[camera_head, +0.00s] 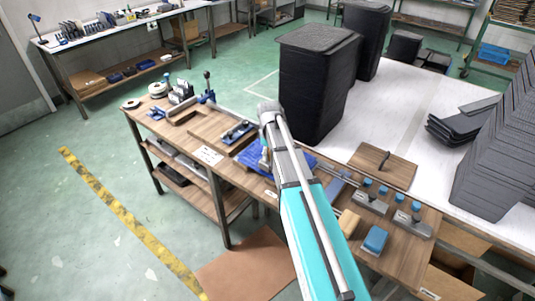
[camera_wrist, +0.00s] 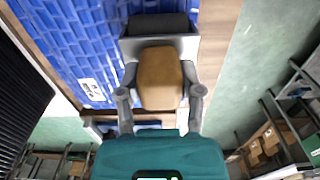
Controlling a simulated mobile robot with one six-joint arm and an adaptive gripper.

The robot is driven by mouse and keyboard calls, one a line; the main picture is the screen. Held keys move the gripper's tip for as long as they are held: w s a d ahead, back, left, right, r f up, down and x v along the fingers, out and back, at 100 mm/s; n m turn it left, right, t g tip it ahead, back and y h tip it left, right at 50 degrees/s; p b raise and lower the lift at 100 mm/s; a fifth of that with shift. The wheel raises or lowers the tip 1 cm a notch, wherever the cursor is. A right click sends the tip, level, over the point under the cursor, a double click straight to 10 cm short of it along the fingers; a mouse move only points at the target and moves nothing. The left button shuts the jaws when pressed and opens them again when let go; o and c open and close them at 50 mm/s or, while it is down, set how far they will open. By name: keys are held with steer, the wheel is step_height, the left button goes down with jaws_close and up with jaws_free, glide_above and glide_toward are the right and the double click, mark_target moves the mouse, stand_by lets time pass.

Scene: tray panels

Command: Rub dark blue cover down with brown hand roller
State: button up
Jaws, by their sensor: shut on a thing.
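The dark blue cover (camera_wrist: 60,45) has a brick-like pattern and fills the upper left of the wrist view. In the head view it shows on the wooden bench (camera_head: 250,156), partly behind my arm. The brown hand roller (camera_wrist: 160,78) has a brown handle, a grey frame and a black roller (camera_wrist: 158,24). My gripper (camera_wrist: 160,97) is shut on its handle, one finger on each side. The black roller appears over the cover near its right edge; I cannot tell whether it touches. In the head view my arm hides the roller.
Tall black stacks (camera_head: 312,90) stand behind the cover on the white table (camera_head: 400,100). A wooden board with a dark handle (camera_head: 382,165), grey fixtures with blue knobs (camera_head: 370,200) and a blue block (camera_head: 376,239) lie to the right. Tools (camera_head: 238,132) lie to the left.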

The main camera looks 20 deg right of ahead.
steer(key=shift+s+d, duration=0.55)
steer(key=shift+s, duration=0.2)
steer(key=shift+s+d, duration=0.5)
steer(key=shift+s, duration=0.2)
steer(key=shift+s, duration=0.1)
steer(key=shift+s+d+r, duration=0.1)
steer(key=shift+s+d, duration=0.45)
steer(key=shift+s, duration=0.15)
steer(key=shift+s+d, duration=0.5)
steer(key=shift+s, duration=0.2)
steer(key=shift+d, duration=0.1)
steer(key=shift+s+d, duration=0.55)
steer(key=shift+s, duration=0.2)
steer(key=shift+s+d, duration=0.5)
steer(key=shift+s, duration=0.25)
steer(key=shift+w+d, duration=0.1)
steer(key=shift+w+d, duration=0.75)
steer(key=shift+d, duration=0.25)
steer(key=shift+w+d, duration=0.1)
